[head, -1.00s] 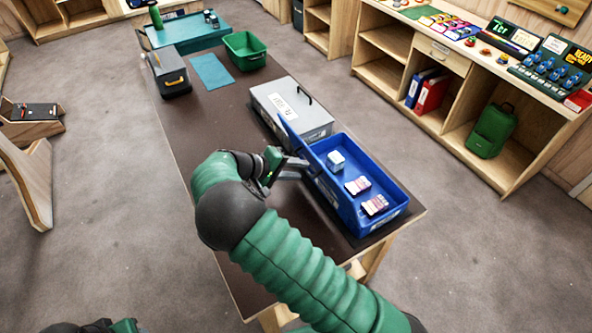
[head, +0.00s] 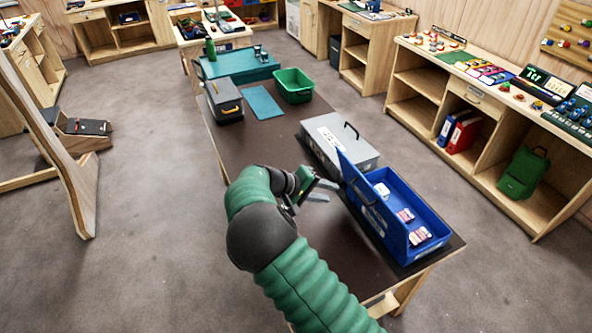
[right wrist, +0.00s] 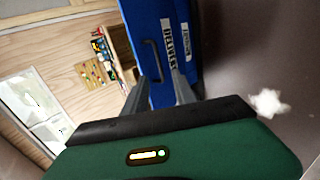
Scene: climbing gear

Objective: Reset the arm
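My right arm, with a green sleeve and a dark elbow, reaches over the front part of the dark table (head: 265,146). My right gripper (head: 332,192) is open and empty, its two fingers apart, just left of the blue bin (head: 433,255). In the right wrist view the open fingers (right wrist: 158,77) point toward the bin's blue side (right wrist: 158,30), which has a handle and a white label. The bin holds a small white-and-blue box (head: 382,189) and two pink-and-white packs (head: 405,215). My left gripper is not in view.
A grey case (head: 338,140) stands behind the bin. Farther back are a green bin (head: 293,86), a teal mat (head: 262,103) and a dark grey toolbox (head: 224,100). Wooden shelves (head: 480,120) line the right. A wooden frame (head: 75,190) stands left, with open floor before the table.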

